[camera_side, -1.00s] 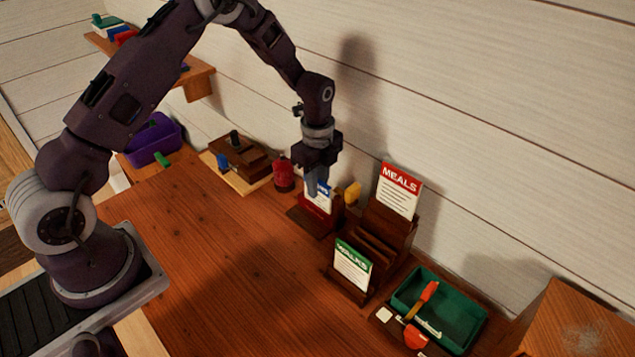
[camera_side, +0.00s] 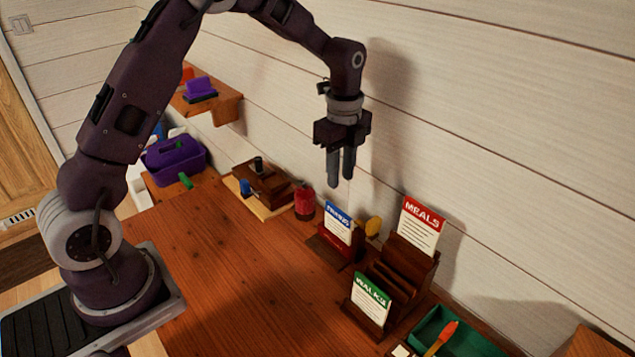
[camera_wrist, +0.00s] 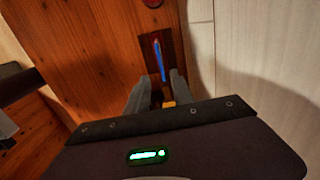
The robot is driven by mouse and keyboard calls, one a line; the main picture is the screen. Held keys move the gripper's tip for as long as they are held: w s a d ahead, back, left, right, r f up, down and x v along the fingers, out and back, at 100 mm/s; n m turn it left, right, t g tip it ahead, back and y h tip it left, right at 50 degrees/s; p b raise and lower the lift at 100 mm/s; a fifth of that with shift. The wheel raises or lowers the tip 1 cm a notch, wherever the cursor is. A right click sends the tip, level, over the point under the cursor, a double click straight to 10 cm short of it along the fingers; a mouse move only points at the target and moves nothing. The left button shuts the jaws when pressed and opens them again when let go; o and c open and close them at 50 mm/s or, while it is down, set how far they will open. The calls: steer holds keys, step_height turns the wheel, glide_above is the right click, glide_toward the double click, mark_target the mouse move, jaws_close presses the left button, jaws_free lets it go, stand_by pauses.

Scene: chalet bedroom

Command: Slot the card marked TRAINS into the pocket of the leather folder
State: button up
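A white card with a blue header (camera_side: 338,222) stands upright, slightly tilted, in a dark red-brown holder (camera_side: 337,250) that looks like the leather folder's pocket. Its lettering is blurred but seems to read TRAINS. My gripper (camera_side: 341,182) is above the card, pointing down, its two fingers apart with nothing between them. In the wrist view the card shows edge-on as a thin blue strip (camera_wrist: 160,60) over a dark base, beyond my open fingertips (camera_wrist: 158,85). The card's lower part is hidden in the holder.
A green tray (camera_side: 470,340) is at front right. A red cylinder (camera_side: 304,203) and yellow object (camera_side: 373,226) flank the holder. The white wall is close behind.

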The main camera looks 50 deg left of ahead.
steer(key=s+d+r+n+t, duration=0.2)
steer(key=s+r+n, duration=0.5)
steer(key=s+r, duration=0.55)
steer(key=s+r+n+t, duration=0.1)
steer(key=s+n, duration=0.4)
steer(key=s, duration=0.3)
steer(key=s+d+r+n+t, duration=0.1)
steer(key=s+r+n+t, duration=0.1)
steer(key=s+n, duration=0.4)
steer(key=s, duration=0.3)
steer(key=shift+s+r+t, duration=0.2)
steer(key=shift+r+t, duration=0.05)
steer(key=shift+t, duration=0.05)
